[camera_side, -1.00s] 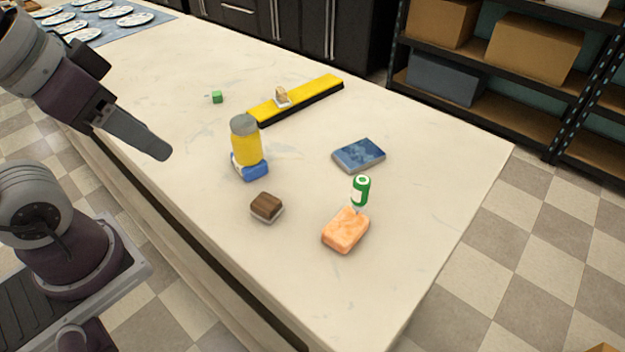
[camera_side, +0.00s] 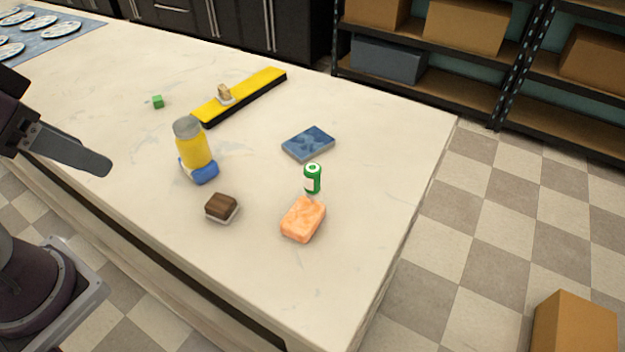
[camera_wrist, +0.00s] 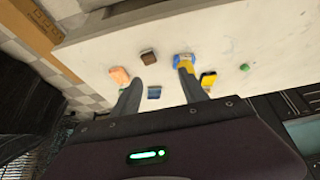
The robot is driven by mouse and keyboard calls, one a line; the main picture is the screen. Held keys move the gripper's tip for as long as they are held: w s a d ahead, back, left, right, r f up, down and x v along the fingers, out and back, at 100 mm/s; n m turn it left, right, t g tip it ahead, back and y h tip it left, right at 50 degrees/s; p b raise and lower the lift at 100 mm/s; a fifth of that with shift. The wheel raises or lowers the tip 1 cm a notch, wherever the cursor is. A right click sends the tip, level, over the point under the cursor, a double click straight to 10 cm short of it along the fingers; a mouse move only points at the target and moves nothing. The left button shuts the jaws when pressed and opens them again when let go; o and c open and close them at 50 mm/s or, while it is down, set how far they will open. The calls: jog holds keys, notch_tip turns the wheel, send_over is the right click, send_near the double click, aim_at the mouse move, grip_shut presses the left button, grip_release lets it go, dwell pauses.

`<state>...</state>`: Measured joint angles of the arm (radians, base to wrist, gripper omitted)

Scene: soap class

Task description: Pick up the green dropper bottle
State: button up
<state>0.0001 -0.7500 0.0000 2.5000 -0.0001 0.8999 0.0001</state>
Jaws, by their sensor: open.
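The green dropper bottle (camera_side: 313,178) has a white label and stands on the pale counter, just behind the orange soap bar (camera_side: 303,220) in the side view.
A yellow bottle with a grey cap (camera_side: 193,145) stands at a blue block (camera_side: 204,172). A brown bar (camera_side: 221,207), a blue marbled slab (camera_side: 308,144), a long yellow-and-black bar (camera_side: 240,96) and a small green cube (camera_side: 158,101) lie around. The counter's right end is bare.

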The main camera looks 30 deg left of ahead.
notch_tip(320, 180, up, 5)
jog(key=n+g+h, duration=0.8)
jog(key=n+h, duration=0.5)
jog(key=n, duration=0.3)
send_over(319, 186)
jog(key=a, duration=0.5)
notch_tip(319, 186, down, 19)
jog(key=x, duration=0.4)
jog(key=w+x, duration=0.1)
jog(key=x, duration=0.2)
jog(key=shift+f, duration=0.4)
grip_shut()
